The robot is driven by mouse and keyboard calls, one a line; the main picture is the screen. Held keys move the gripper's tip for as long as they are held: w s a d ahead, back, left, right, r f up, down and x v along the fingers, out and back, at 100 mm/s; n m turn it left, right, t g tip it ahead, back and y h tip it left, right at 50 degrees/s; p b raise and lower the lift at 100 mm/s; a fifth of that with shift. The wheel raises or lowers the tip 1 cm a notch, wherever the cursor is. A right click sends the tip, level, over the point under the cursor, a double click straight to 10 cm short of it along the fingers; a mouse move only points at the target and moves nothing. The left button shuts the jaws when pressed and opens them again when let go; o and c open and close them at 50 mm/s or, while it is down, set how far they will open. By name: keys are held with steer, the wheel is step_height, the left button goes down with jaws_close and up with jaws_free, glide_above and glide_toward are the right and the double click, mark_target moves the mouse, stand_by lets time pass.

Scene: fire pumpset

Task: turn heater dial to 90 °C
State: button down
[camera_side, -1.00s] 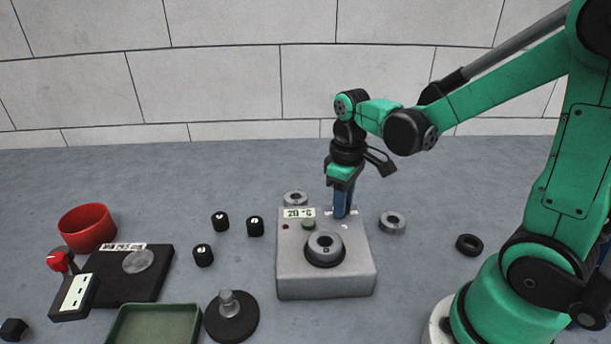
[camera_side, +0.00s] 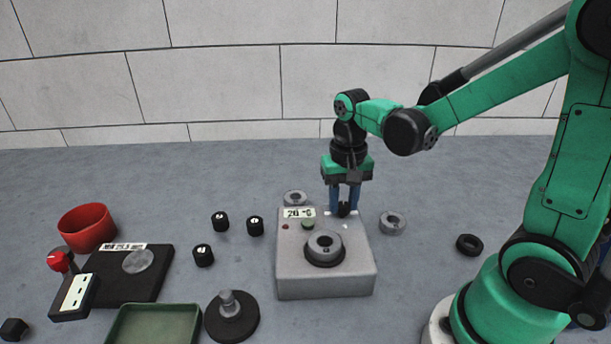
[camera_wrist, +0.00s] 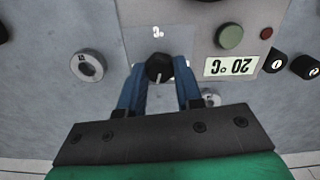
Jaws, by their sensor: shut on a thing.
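The heater (camera_side: 325,277) is a grey box with a display (camera_side: 299,213) that reads 20 °C; the display also shows upside down in the wrist view (camera_wrist: 229,66). The black heater dial (camera_wrist: 159,68) with a pale pointer line is on the heater's top, at its back right corner in the side view (camera_side: 344,209). My gripper (camera_wrist: 160,80) points straight down with its blue fingers on either side of the dial, shut on it. A green button (camera_side: 308,224) and a small red light (camera_side: 285,227) are beside the display.
A ring-shaped part (camera_side: 325,248) sits on the heater's front top. Loose grey rings (camera_side: 393,222) and small black knobs (camera_side: 255,226) lie around it. A red bowl (camera_side: 87,227), black scale-like plate (camera_side: 125,275), green tray (camera_side: 155,326) and black round base (camera_side: 232,317) stand left.

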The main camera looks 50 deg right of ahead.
mark_target(343, 204)
steer(key=shift+m, duration=0.5)
steer(key=c, duration=0.6)
jaws_free()
steer(key=shift+r, duration=2.85)
